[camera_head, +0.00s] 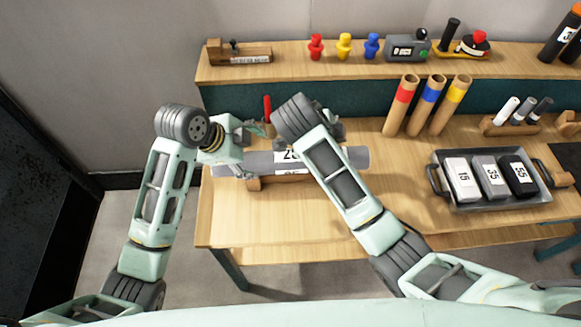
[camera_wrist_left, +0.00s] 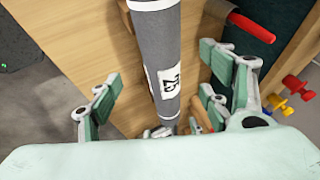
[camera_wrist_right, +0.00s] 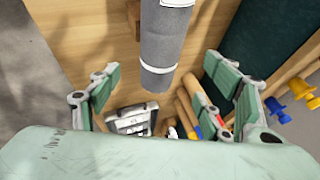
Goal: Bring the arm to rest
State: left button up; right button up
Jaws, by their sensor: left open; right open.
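A grey roll (camera_head: 355,158) with white number labels lies across a wooden cradle (camera_head: 254,184) on the table in the head view. My left gripper (camera_head: 244,150) is at the left part of the roll. In the left wrist view its fingers (camera_wrist_left: 160,95) stand apart, and the roll (camera_wrist_left: 157,35) shows between them without being clamped. My right gripper is mostly hidden behind its own arm in the head view. In the right wrist view its fingers (camera_wrist_right: 165,90) are open, and the roll's end (camera_wrist_right: 160,60) shows between them, not gripped.
A tray (camera_head: 492,204) with three numbered blocks stands at the right. Tubes with coloured bands (camera_head: 428,105) stand behind it. A raised shelf (camera_head: 290,66) at the back holds colourful figures and tools. The table's front strip (camera_head: 270,235) is clear.

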jog(key=shift+s+a+r, duration=0.1)
jog(key=shift+r, duration=0.15)
dwell(0.4)
